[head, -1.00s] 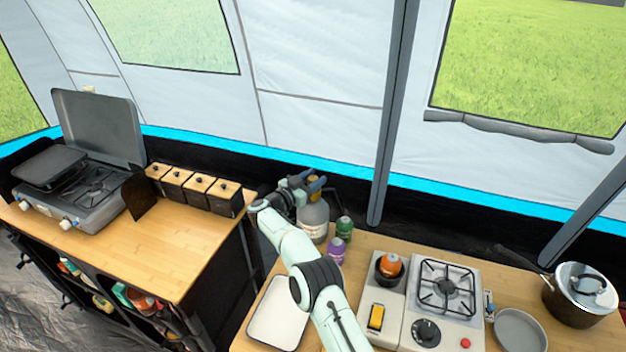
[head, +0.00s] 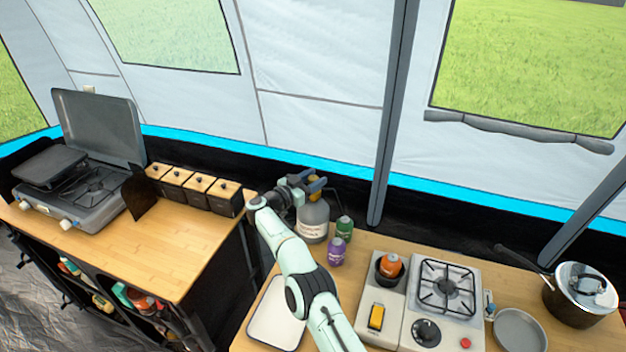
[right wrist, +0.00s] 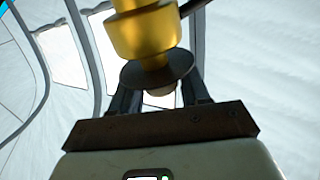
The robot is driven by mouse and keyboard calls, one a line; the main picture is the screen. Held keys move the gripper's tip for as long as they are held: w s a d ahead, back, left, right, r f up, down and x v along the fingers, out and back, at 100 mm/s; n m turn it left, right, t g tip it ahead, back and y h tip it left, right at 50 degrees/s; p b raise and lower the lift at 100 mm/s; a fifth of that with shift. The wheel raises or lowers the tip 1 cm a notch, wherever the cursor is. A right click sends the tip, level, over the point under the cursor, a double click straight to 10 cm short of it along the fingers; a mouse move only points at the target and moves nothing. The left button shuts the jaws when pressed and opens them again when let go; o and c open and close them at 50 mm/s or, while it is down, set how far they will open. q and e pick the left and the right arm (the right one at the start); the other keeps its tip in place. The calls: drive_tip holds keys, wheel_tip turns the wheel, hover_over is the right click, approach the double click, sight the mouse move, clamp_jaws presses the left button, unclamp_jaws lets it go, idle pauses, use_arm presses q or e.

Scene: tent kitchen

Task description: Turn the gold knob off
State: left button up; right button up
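The gold knob (head: 315,186) sits on top of a grey gas bottle (head: 313,220) at the back left corner of the right-hand table. My right gripper (head: 303,183) is at the knob and partly hides it in the head view. In the right wrist view the gold valve body (right wrist: 145,35) fills the top centre, with a dark disc (right wrist: 160,68) below it. The gripper's two fingers (right wrist: 160,95) stand apart, one on each side under the disc. The disc hides their tips, so I cannot tell whether they touch it. My left gripper is out of view.
A green canister (head: 344,228) and a purple canister (head: 336,250) stand beside the bottle. A white tray (head: 262,335) lies under my right arm. A stove (head: 440,300) and a lidded pot (head: 580,295) are to the right. A wooden counter (head: 150,245) with boxes stands left.

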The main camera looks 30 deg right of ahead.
drive_tip(key=shift+o, duration=0.6)
drive_tip(key=shift+a+f, duration=0.1)
drive_tip(key=shift+a, duration=0.2)
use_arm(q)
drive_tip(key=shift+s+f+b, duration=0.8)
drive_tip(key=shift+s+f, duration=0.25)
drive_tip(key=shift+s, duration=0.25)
use_arm(e)
drive_tip(key=v, duration=1.2)
drive_tip(key=shift+s+a, duration=0.25)
drive_tip(key=shift+a, duration=0.1)
